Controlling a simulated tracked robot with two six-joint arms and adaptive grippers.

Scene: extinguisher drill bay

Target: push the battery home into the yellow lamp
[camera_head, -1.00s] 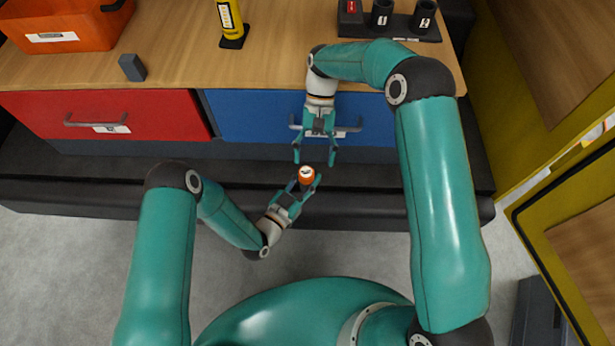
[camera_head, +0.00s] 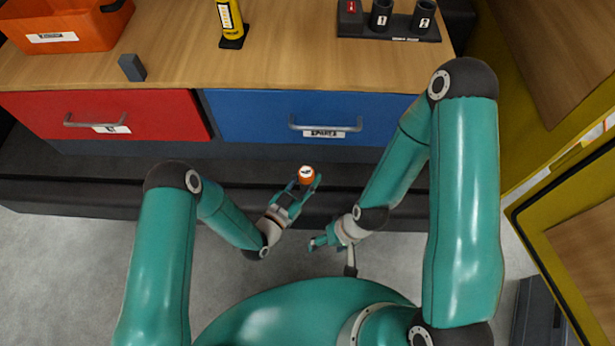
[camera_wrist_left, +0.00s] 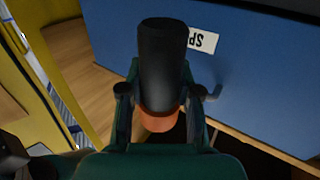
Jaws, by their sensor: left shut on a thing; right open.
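The yellow lamp (camera_head: 231,18) stands upright on a dark base at the back of the wooden bench. My left gripper (camera_head: 303,186) is shut on the battery (camera_head: 307,176), in front of the blue drawer and well apart from the lamp. The battery shows an orange end with a pale marked top in the head view. In the left wrist view the battery (camera_wrist_left: 162,55) is a dark cylinder with an orange end between the fingers. My right gripper (camera_head: 318,242) is open and empty, lower and to the right of the left one.
A blue drawer (camera_head: 250,118) and a red drawer (camera_head: 160,108) are closed under the bench (camera_head: 280,55). An orange bin (camera_head: 85,35), a small grey block (camera_head: 132,67) and a dark rack (camera_head: 385,30) with numbered holders stand on it. The bench middle is clear.

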